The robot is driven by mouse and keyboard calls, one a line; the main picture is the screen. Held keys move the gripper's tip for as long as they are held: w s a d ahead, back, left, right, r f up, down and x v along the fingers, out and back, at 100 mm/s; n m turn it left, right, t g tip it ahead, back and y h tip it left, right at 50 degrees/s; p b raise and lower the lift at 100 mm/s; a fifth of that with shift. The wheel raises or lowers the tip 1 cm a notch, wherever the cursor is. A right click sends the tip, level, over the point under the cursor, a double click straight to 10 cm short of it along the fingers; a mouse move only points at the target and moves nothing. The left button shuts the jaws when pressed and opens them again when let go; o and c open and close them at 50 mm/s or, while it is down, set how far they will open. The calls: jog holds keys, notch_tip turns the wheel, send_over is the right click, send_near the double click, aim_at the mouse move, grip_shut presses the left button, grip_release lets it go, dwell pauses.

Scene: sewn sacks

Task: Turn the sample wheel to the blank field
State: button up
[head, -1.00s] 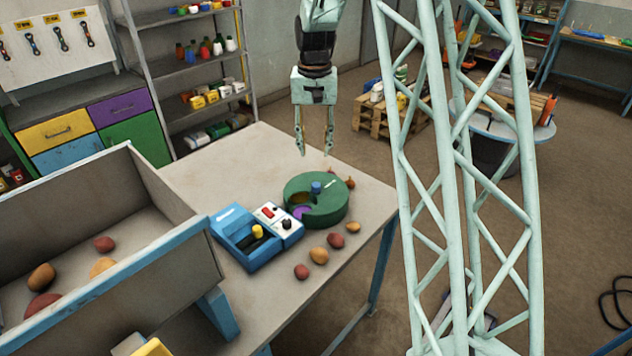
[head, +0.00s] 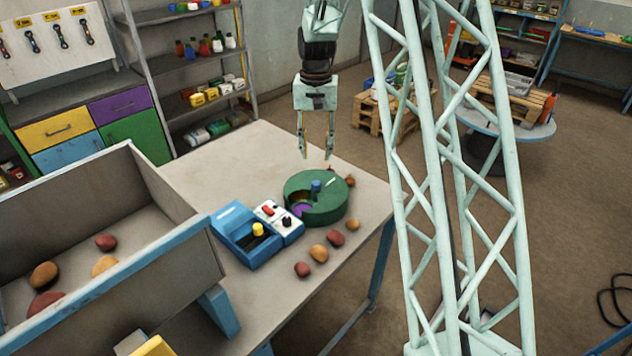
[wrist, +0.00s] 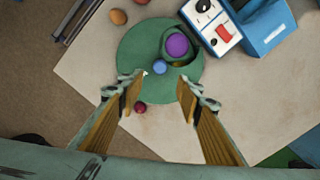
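The sample wheel (head: 330,205) is a round green disc on the grey table, with a blue knob (head: 315,187) on top. A cut-out at its left side shows a purple field (head: 302,210). In the wrist view the wheel (wrist: 135,55) lies ahead of my fingers, with the purple round field (wrist: 177,45) beside the blue knob (wrist: 159,67). My gripper (head: 316,157) points down, open and empty, above the wheel in the head view. In the wrist view the knob appears between and just beyond the open fingertips (wrist: 162,78). No contact is visible.
A blue device (head: 235,222) with a white panel (head: 284,228) stands close to the wheel's left. Several red and orange potato-like lumps (head: 318,253) lie near the front edge. A blue-edged bin (head: 160,260) stands at left. The table's back part (head: 235,165) is clear.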

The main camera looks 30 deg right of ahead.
aim_at(316, 182)
jog(key=shift+f+p, duration=0.3)
jog(key=shift+f, duration=6.25)
jog(key=shift+c, duration=0.5)
grip_shut()
